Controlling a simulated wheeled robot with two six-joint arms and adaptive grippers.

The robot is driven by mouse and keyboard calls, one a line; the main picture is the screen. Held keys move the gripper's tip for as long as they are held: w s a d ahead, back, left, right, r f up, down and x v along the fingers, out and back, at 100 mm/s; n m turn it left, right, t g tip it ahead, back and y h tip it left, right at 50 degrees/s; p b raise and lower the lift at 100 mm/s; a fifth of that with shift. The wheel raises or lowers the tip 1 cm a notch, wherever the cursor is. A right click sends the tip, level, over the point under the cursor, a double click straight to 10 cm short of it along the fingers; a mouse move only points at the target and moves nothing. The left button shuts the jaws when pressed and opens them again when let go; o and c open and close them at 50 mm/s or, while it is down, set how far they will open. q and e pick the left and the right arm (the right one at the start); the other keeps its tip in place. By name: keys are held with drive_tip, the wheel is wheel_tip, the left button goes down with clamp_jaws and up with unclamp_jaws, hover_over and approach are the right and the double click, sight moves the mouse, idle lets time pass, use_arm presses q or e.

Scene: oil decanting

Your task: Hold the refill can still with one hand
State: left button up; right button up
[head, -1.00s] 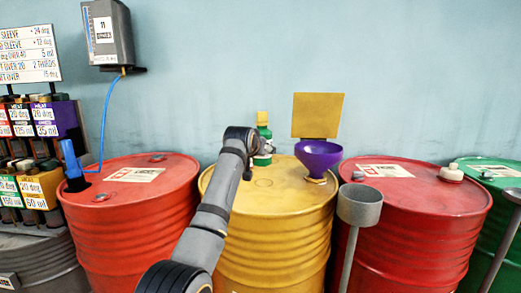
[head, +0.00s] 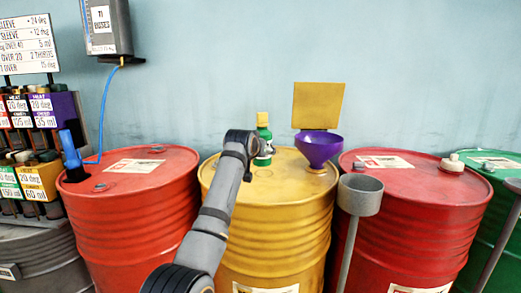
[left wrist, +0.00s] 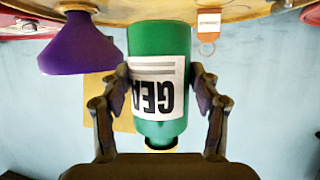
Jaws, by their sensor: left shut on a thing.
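The refill can is a green bottle (head: 264,148) with a yellow cap and a white label, at the yellow drum's top. In the left wrist view, which is upside down, the green can (left wrist: 157,45) stands between the two fingers, its label reading "GE" and more. My left gripper (left wrist: 158,90) is shut on the can's sides. In the head view the left gripper (head: 250,152) reaches it from the left and hides part of it. I cannot tell whether its base touches the drum. My right gripper is not in view.
A purple funnel (head: 319,148) stands right of the can on the yellow drum (head: 275,225). Red drums (head: 130,215) (head: 415,215) flank it. A grey cup on a pole (head: 360,195) stands in front. A gold panel (head: 318,105) is behind the funnel.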

sight(260, 165)
use_arm(q)
drive_tip(key=shift+f+b, duration=0.85)
drive_tip(key=shift+f, duration=1.8)
drive_tip(key=shift+f+b, duration=0.35)
drive_tip(key=shift+f, duration=1.05)
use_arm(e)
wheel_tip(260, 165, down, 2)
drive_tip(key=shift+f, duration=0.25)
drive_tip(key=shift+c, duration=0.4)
